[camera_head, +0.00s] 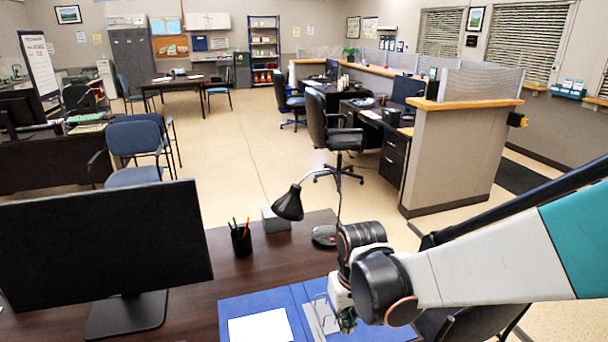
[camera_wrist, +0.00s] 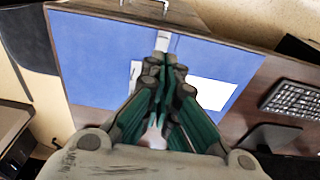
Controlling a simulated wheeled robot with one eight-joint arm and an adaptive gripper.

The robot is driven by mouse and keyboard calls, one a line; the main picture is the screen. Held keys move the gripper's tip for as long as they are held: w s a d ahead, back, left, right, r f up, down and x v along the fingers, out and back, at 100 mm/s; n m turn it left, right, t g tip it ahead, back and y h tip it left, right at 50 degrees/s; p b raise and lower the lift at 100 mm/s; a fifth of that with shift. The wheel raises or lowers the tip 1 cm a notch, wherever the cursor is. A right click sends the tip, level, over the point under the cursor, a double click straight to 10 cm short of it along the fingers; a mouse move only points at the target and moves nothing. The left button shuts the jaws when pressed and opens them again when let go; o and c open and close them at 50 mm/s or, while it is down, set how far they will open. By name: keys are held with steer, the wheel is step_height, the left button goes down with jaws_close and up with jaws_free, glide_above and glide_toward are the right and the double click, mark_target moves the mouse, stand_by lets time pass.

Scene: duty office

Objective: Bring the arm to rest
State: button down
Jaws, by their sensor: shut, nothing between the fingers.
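My arm reaches in from the right of the head view. My gripper (camera_head: 347,318) is over the front of the dark desk (camera_head: 190,268), above an open blue binder (camera_head: 262,302) with white paper in it. In the wrist view my gripper (camera_wrist: 172,70) has its green and grey fingers together, with nothing between them. They point toward the blue binder (camera_wrist: 95,65) and hide part of its middle. I cannot tell the exact height of the fingers above it.
A black monitor (camera_head: 100,245) fills the desk's left. A pen cup (camera_head: 241,240), a grey box (camera_head: 274,220) and a black desk lamp (camera_head: 290,204) stand behind the binder. A keyboard (camera_wrist: 294,102) shows in the wrist view. Beyond the desk is open floor (camera_head: 235,150).

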steer(key=s+d+r+m+t, duration=0.3)
steer(key=s+d+r+t, duration=0.2)
steer(key=s+d+r, duration=0.5)
step_height(320, 180, up, 4)
steer(key=shift+s+r+t, duration=0.2)
steer(key=shift+s+t, duration=0.2)
steer(key=shift+s, duration=0.6)
steer(key=shift+a, duration=0.1)
